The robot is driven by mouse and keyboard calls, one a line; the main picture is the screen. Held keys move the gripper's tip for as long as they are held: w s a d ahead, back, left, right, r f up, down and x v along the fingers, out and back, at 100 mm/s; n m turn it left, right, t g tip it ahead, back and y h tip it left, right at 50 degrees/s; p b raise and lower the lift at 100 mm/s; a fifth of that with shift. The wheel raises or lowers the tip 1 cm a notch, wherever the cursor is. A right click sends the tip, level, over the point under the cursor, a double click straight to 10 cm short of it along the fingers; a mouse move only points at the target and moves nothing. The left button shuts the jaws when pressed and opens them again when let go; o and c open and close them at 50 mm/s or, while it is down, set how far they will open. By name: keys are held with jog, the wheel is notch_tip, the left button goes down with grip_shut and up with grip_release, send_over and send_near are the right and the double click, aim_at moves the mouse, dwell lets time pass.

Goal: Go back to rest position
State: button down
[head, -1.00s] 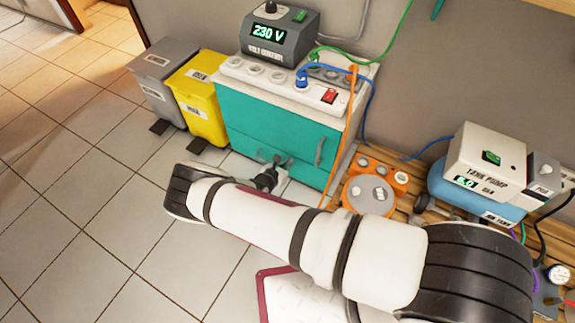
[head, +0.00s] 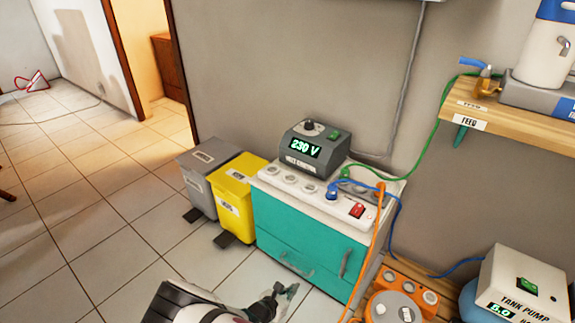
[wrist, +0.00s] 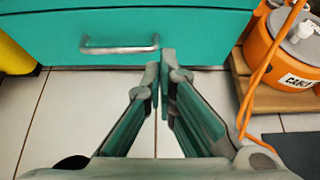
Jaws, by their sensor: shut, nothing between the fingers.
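My gripper (head: 281,296) is low in front of the teal cabinet (head: 290,236) in the head view, with my white arm reaching in from the bottom edge. In the wrist view my gripper (wrist: 165,72) has its fingertips together and nothing between them. Its tips appear just below and right of the metal handle (wrist: 118,50) on the teal drawer front (wrist: 200,25). I cannot tell how far the tips are from the drawer front. Both teal fronts look closed.
A grey bin (head: 200,190) and a yellow bin (head: 240,215) stand left of the cabinet. A voltage unit (head: 312,150) reading 230 V sits on top. A shelf (head: 515,125) juts out above.

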jog(key=w+d+r+m+g+h, duration=0.1)
jog(key=d+r+m+g, duration=0.3)
jog(key=r, duration=0.7)
jog(key=d+r+m, duration=0.1)
jog(key=r+m, duration=0.4)
jog(key=r, duration=0.5)
jog(key=w+d+r+m+g+h, duration=0.1)
jog(key=d+r+m+g, duration=0.3)
jog(key=r, duration=0.7)
jog(key=s+d+r+m+g+y, duration=0.1)
jog(key=s+d+r+m+y, duration=0.35)
jog(key=s+r, duration=0.6)
jog(key=s+d+r+m+g+y, duration=0.1)
jog(key=s+d+r+m, duration=0.4)
jog(key=s+r+m, duration=0.5)
jog(key=s+a+r+m+y, duration=0.1)
jog(key=s+r+y, duration=0.15)
jog(key=s, duration=0.55)
jog(key=s+a+r+y, duration=0.1)
jog(key=s+r, duration=0.2)
jog(key=s, duration=0.6)
notch_tip(320, 180, up, 32)
jog(key=t+p, duration=0.4)
jog(key=p, duration=2.6)
jog(key=shift+t+p, duration=0.4)
